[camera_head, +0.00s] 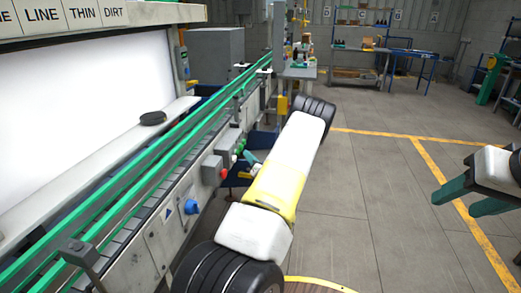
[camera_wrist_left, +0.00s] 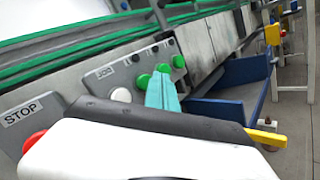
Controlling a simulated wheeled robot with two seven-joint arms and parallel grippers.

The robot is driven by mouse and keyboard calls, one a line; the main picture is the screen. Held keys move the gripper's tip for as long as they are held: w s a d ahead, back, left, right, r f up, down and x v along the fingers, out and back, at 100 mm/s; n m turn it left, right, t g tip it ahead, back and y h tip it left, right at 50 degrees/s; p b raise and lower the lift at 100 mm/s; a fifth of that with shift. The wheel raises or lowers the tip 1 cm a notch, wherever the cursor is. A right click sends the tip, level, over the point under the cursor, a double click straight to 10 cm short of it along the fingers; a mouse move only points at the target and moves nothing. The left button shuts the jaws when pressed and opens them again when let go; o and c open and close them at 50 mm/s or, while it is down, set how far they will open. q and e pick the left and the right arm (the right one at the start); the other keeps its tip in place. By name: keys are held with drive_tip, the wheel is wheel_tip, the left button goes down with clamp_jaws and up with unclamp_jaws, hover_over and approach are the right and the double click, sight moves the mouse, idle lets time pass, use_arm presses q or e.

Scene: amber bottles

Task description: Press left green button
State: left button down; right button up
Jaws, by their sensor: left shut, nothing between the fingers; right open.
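My left gripper (camera_head: 249,157) is shut and empty beside the grey control panel on the conveyor's side. In the left wrist view its teal fingers (camera_wrist_left: 162,92) point at the row of green buttons. The leftmost green button (camera_wrist_left: 142,82) shows just left of the fingertips, partly behind them. Another green button (camera_wrist_left: 163,68) shows just beyond the tips, and a further one (camera_wrist_left: 178,61) to its right. I cannot tell whether the tips touch any button. In the head view the green buttons (camera_head: 240,147) are small. My right gripper (camera_head: 470,200) is open and empty at the right edge.
A white button (camera_wrist_left: 121,95) sits left of the green ones. A red button (camera_head: 223,173) is on the nearer box, by a STOP label (camera_wrist_left: 32,109). A blue knob (camera_head: 191,206) is nearer still. The conveyor (camera_head: 150,185) runs along the left. The floor (camera_head: 375,200) to the right is clear.

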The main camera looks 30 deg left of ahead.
use_arm(q)
drive_tip(key=shift+s+a, duration=0.1)
drive_tip(key=shift+a, duration=0.3)
